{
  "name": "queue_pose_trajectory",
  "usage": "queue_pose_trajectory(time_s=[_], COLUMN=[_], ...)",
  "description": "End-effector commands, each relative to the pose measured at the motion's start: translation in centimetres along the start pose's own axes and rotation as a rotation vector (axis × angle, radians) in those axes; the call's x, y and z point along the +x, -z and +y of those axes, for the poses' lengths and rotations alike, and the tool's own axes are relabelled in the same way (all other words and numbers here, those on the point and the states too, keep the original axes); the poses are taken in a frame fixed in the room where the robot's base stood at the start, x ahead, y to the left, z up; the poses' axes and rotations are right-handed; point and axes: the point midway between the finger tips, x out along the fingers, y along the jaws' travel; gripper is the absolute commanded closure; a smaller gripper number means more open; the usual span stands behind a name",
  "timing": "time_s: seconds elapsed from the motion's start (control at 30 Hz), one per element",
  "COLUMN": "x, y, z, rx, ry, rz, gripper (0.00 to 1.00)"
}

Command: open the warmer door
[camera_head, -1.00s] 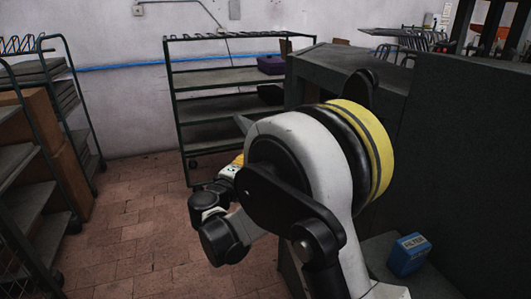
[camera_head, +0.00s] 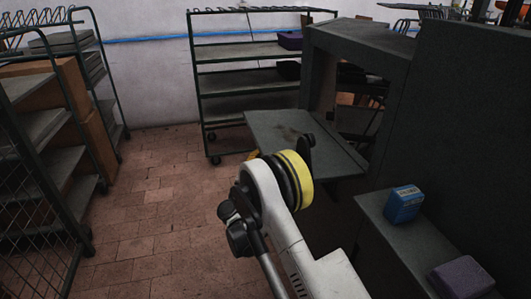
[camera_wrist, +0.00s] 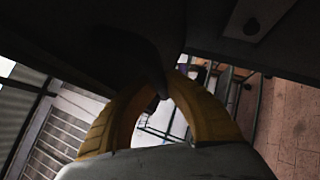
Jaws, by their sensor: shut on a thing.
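The warmer (camera_head: 440,120) is a dark grey cabinet at the right of the head view. Its door (camera_head: 285,132) is a grey panel folded down, lying about level in front of the opening (camera_head: 355,105). My gripper is mostly hidden behind my arm in the head view; only a bit of yellow shows at the door's near left edge. In the wrist view my gripper (camera_wrist: 162,92) has its yellow fingers closed around a dark part (camera_wrist: 150,55), apparently the door's handle. The contact itself is dark and hard to make out.
A blue box (camera_head: 403,204) and a purple box (camera_head: 462,276) rest on a low grey ledge (camera_head: 375,215) at lower right. A shelf rack (camera_head: 250,82) stands at the back, another rack (camera_head: 45,140) at left. The brick floor (camera_head: 150,200) between is clear.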

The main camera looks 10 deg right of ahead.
Motion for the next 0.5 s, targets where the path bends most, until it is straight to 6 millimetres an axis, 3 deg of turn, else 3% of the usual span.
queue_pose_trajectory(time_s=[0.3, 0.33, 0.37, 0.4, 0.5], x=[0.31, 0.31, 0.31, 0.29, 0.24], y=[-0.52, -0.52, -0.51, -0.47, -0.37], z=[-0.18, -0.18, -0.17, -0.15, -0.09], rx=[-0.003, -0.002, -0.002, -0.002, -0.002], ry=[0.002, 0.003, 0.003, 0.002, 0.002], rz=[-0.012, -0.012, -0.011, -0.011, -0.008], gripper=[1.00, 0.78, 0.69, 0.62, 0.62])
